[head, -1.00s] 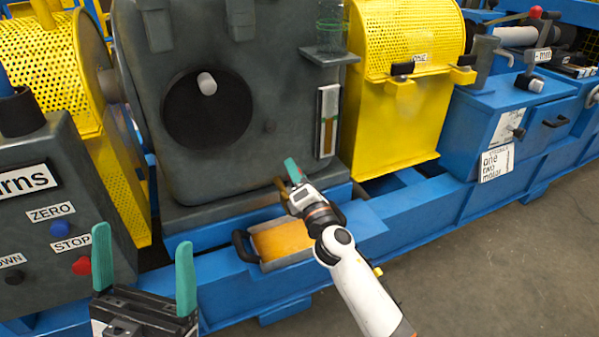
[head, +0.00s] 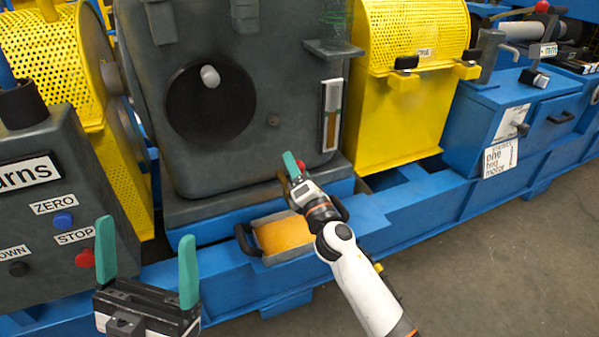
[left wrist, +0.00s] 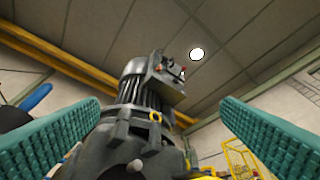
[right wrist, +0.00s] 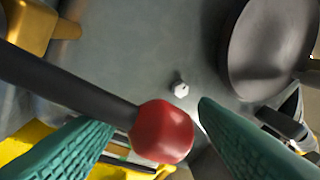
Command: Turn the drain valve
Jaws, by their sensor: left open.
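The drain valve's lever shows in the right wrist view as a dark bar (right wrist: 70,85) with a red ball knob (right wrist: 162,131) at its end. The red knob also shows small in the head view (head: 301,166), low on the front of the grey housing (head: 285,90). My right gripper (head: 292,165) is at the knob. In the right wrist view its two teal fingers (right wrist: 155,145) are apart, with the knob between them; I cannot tell whether either touches it. My left gripper (head: 147,262) is open and empty, near the control box.
A tray (head: 283,237) with amber contents and a black handle sits below my right gripper on the blue frame (head: 400,225). The control box (head: 50,200) with ZERO and STOP buttons is at left. Yellow guards (head: 405,100) flank the housing. Floor at lower right is clear.

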